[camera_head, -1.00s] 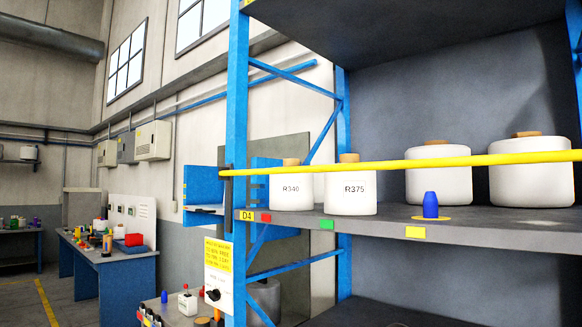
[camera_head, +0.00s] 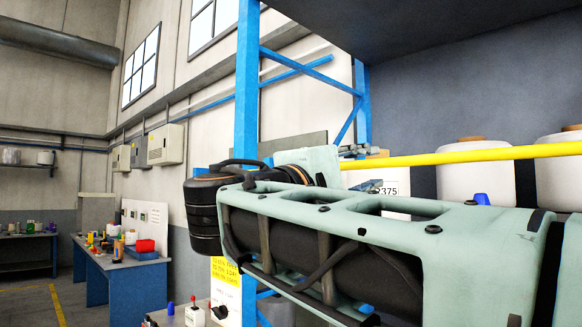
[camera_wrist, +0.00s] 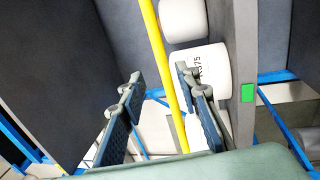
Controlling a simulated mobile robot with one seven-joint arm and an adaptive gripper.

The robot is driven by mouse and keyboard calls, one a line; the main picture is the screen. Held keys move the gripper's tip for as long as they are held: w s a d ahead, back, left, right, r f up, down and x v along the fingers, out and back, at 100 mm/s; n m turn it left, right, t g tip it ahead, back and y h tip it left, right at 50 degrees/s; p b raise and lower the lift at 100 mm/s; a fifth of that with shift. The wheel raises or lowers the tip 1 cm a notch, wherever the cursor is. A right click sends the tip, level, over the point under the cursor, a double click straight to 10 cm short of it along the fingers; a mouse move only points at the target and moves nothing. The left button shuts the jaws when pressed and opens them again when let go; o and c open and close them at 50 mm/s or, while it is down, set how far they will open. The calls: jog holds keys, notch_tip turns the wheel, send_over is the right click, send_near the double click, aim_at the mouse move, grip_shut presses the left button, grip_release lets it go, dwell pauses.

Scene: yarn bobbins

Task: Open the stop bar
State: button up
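The stop bar is a long yellow rod (camera_head: 470,155) running across the front of the shelf in the head view. It still lies across, and its left end is hidden behind my arm. In the wrist view the bar (camera_wrist: 157,45) runs lengthwise between the two fingers of my gripper (camera_wrist: 160,76). The fingers are apart, with visible space on both sides of the bar. I cannot tell how deep the bar sits between them. In the head view my arm covers the gripper's fingers almost wholly.
White bobbin R375 (camera_wrist: 206,65) stands behind the bar, close to the right finger. More white bobbins (camera_head: 472,185) stand to the right. A blue rack post (camera_head: 247,90) rises beside my arm. A blue table (camera_head: 118,275) with small items stands far left.

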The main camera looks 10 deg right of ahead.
aim_at(391, 164)
jog(key=p+x, duration=0.2)
jog(key=x, duration=0.7)
jog(key=shift+p, duration=0.4)
jog(key=shift+w+d, duration=0.45)
jog(key=shift+d, duration=0.05)
jog(key=shift+c, duration=0.4)
grip_shut()
